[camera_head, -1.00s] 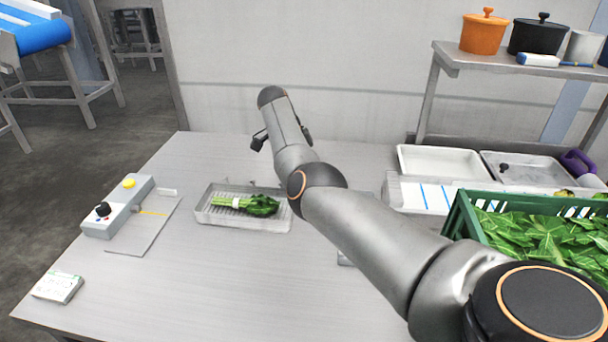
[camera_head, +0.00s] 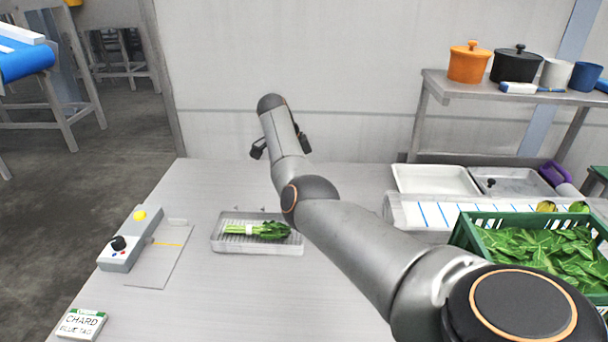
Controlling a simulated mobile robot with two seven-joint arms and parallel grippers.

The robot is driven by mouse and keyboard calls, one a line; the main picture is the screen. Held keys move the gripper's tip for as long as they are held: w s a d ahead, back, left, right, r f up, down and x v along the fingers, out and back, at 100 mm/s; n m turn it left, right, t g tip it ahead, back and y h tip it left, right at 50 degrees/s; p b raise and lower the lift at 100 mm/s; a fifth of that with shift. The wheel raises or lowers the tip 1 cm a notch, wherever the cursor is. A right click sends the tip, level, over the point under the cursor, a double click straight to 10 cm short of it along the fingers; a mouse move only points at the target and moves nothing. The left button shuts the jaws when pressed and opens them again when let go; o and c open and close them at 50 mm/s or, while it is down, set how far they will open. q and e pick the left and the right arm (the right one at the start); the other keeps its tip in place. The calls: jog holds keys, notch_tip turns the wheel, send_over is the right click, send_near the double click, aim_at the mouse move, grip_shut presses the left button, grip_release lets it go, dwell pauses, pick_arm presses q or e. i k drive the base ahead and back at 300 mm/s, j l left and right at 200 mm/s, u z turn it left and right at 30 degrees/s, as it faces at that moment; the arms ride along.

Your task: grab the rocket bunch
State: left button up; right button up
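A green leafy bunch with pale stems and a white band (camera_head: 258,230) lies on its side in a shallow ridged metal tray (camera_head: 228,247) on the table. It is the only tied bunch I can make out; I cannot tell for sure that it is rocket. My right arm reaches in from the lower right. Its gripper (camera_head: 281,148) is beyond the tray, near the back wall, with its fingers spread wide and nothing seen between them. It is apart from the bunch. My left gripper is not in view.
A green crate (camera_head: 462,237) of loose leaves stands at the right. Behind it are a white tray (camera_head: 436,181) and a metal tray (camera_head: 510,182) under a shelf with pots. A control box (camera_head: 130,240) and a card reading "CHARD BLUE TAG" (camera_head: 83,324) are left. The front middle table is clear.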

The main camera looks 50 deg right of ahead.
aim_at(272, 230)
jog(key=k+j, duration=0.45)
jog(key=j, duration=0.3)
jog(key=k+j, duration=0.25)
jog(key=j, duration=0.1)
